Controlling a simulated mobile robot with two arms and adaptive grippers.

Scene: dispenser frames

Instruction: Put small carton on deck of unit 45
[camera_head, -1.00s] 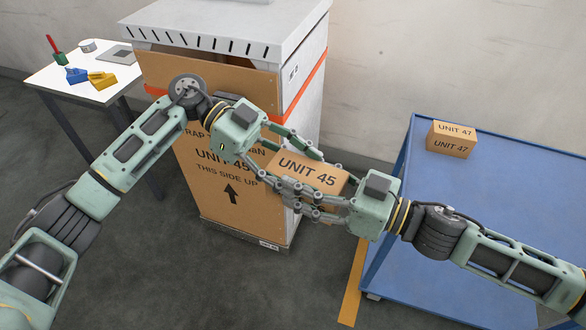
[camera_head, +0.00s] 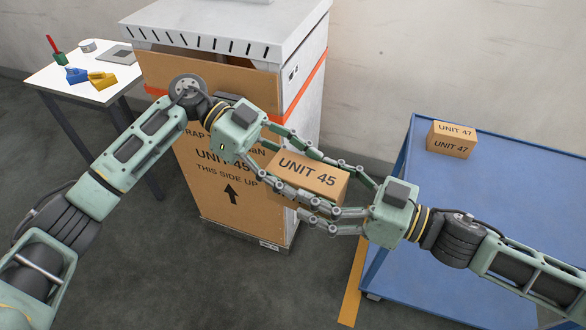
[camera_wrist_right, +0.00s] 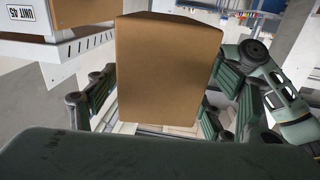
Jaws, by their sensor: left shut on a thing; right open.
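The small carton (camera_head: 309,176) is a brown box marked UNIT 45, held in the air in front of the dispenser in the head view. It also shows in the right wrist view (camera_wrist_right: 168,70), between the right fingers. My left gripper (camera_head: 297,170) is shut on the carton from the left. My right gripper (camera_head: 339,192) is open, its fingers reaching along the carton's right end. Unit 45 (camera_head: 312,110) is a tall grey cabinet with an orange stripe; a brown cardboard wrap (camera_head: 252,208) marked UNIT 45 covers its front. Its grey top (camera_head: 230,30) has a slotted front edge.
A blue cart (camera_head: 455,220) stands at the right, carrying a carton marked UNIT 47 (camera_head: 452,140) near its far left corner. A white table (camera_head: 60,78) at the left holds blue and yellow items and a red-handled tool. A plain wall stands behind.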

